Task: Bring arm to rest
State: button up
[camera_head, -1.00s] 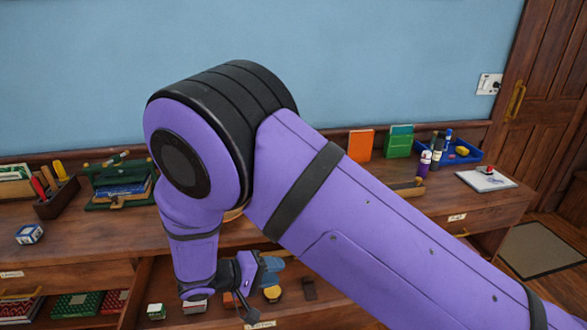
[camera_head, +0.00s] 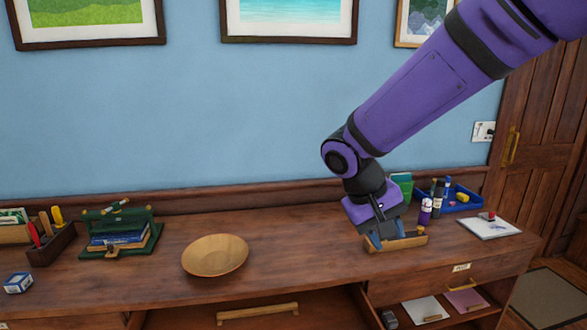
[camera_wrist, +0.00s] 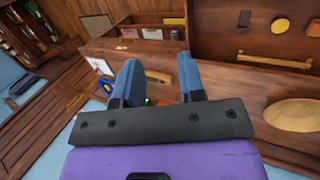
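My purple arm reaches in from the top right of the head view. My gripper (camera_head: 388,236) points down over the right part of the wooden desk (camera_head: 320,225), in front of or above a small wooden tray (camera_head: 412,241). In the wrist view my gripper (camera_wrist: 160,78) shows two blue fingers spread apart with nothing held between them. Whether the fingers touch the tray cannot be told.
A shallow wooden bowl (camera_head: 215,256) stands mid-desk. A blue tray (camera_head: 462,205), a purple-and-white bottle (camera_head: 425,212) and a notepad (camera_head: 489,227) are at the right. Desk space between bowl and gripper is clear.

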jog(key=s+d+r+m+t+y, duration=0.1)
jog(key=s+d+r+t+y, duration=0.1)
jog(key=s+d+r, duration=0.3)
jog(key=s+d+r+t+y, duration=0.3)
jog(key=s+d+r, duration=0.2)
jog(key=s, duration=0.8)
jog(key=d, duration=0.3)
jog(key=shift+d+r+m, duration=0.25)
jog(key=shift+r+m, duration=0.15)
